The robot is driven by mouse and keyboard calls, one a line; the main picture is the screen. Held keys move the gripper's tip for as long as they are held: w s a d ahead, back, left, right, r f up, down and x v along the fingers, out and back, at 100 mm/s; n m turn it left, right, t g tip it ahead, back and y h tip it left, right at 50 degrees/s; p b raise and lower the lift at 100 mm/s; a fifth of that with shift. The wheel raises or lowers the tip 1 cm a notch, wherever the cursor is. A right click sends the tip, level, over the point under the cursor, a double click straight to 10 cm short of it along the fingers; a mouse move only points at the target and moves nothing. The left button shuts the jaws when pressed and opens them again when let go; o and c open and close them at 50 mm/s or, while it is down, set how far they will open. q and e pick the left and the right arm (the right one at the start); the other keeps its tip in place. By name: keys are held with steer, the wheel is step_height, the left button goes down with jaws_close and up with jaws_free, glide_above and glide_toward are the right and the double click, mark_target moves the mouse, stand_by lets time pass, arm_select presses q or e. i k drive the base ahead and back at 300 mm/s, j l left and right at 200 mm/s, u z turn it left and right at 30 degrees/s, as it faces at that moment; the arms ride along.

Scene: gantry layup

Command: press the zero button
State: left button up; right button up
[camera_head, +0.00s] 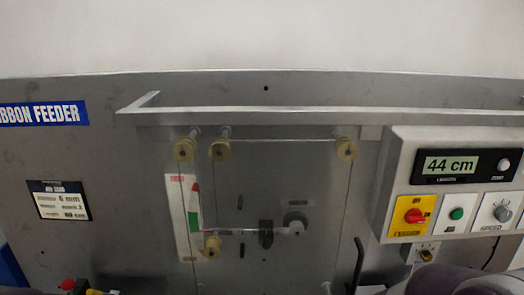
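The zero button (504,164) is a small round white button at the right end of a black display panel, with a small ZERO label just below it. The display (450,165) beside it reads 44 cm. The panel is on a pale control box (403,155) at the right of the head view. Neither gripper shows in this view. A rounded grey-purple part at the bottom right looks like my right arm, below the control box and apart from the zero button.
Below the display are a red knob on a yellow plate (414,216), a green button (456,214) and a speed knob (502,213). A clear-covered feeder with rollers (220,149) is in the middle. A metal rail (300,117) runs above it.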

mark_target(504, 165)
steer(key=z, duration=1.45)
